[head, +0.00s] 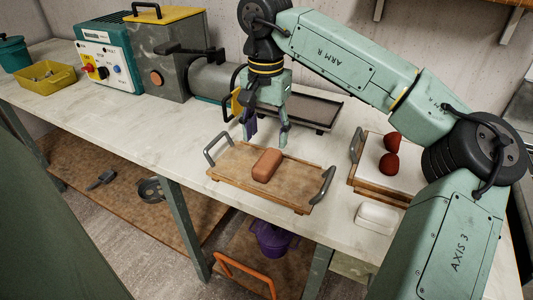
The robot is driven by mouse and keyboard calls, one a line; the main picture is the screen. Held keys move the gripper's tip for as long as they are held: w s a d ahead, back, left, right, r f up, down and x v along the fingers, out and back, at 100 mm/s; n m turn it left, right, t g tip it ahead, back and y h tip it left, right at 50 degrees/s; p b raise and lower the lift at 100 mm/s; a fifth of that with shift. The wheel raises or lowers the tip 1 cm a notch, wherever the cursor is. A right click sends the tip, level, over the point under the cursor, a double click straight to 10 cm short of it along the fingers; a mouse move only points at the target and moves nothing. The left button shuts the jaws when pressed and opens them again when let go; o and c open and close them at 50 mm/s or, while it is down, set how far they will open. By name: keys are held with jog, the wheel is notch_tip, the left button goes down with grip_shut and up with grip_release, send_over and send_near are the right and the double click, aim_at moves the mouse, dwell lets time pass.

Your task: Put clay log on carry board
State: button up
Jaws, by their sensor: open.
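The clay log (266,165), a reddish-brown rounded block, lies on the wooden carry board (235,168) near its middle. The carry board has a grey metal handle at each end and rests on the pale worktop close to its front edge. My gripper (266,140) is open and empty, above and just behind the clay log, with its fingers pointing down. The fingers appear apart from the log. The arm reaches in from the right.
A dark tray (318,115) lies behind the board. To the right, another board (361,175) holds dark red lumps (389,155), with a white block (377,216) in front. A grey machine (170,60), teal control box (107,60) and yellow bin (44,78) stand left. The worktop's left front is clear.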

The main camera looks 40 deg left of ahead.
jog(key=shift+r, duration=1.6)
